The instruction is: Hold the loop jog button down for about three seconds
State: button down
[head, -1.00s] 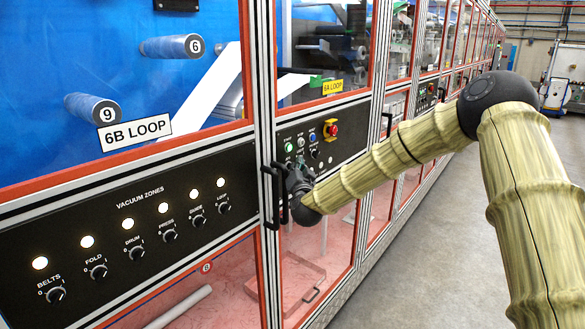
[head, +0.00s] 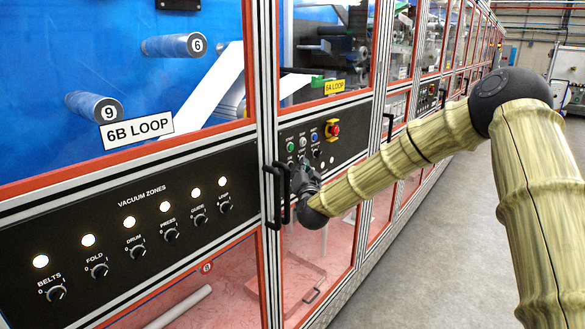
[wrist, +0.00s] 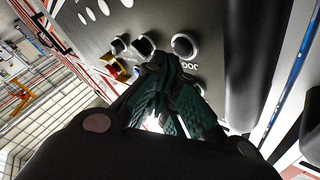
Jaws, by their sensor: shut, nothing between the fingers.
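The dark control panel (head: 343,140) under the yellow 6A LOOP label carries green, white and blue buttons in a row. In the wrist view, several round controls sit in front of my fingers, and one round control (wrist: 185,45) has a partly hidden label beside it. Contact with a button cannot be made out. In the head view my gripper (head: 302,172) covers the panel's lower left part.
A red emergency stop on a yellow plate (head: 333,129) is right of the buttons. A black door handle (head: 275,195) stands out just left of my gripper. The vacuum zones panel (head: 130,225) with knobs and lit lamps is further left. The floor at right is clear.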

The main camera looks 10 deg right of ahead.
jog(key=s+d, duration=0.1)
jog(key=s, duration=0.1)
jog(key=s+d, duration=0.1)
jog(key=d, duration=0.1)
jog(key=shift+s+b, duration=0.3)
jog(key=shift+s, duration=0.1)
jog(key=s+a+f+n+g+y, duration=0.1)
jog(key=s+a+f+n+g, duration=0.15)
jog(key=s+f, duration=0.7)
jog(key=s+a+f+n+g+y, duration=0.1)
jog(key=s+a+f+g+y, duration=0.2)
jog(key=f, duration=1.2)
jog(key=s+a+f+n+g, duration=0.25)
jog(key=s+f, duration=0.55)
jog(key=f, duration=0.5)
jog(key=s+d+f+g, duration=0.1)
jog(key=s+f+g, duration=0.2)
jog(key=s, duration=1)
jog(key=s+d+f+n+g+h, duration=0.1)
jog(key=s+f+g, duration=0.3)
jog(key=s+f, duration=0.4)
jog(key=s+d+f+n+g+b, duration=0.1)
jog(key=s+f+g, duration=0.3)
jog(key=s, duration=1.6)
jog(key=shift+f+h, duration=0.3)
jog(key=shift+f, duration=0.45)
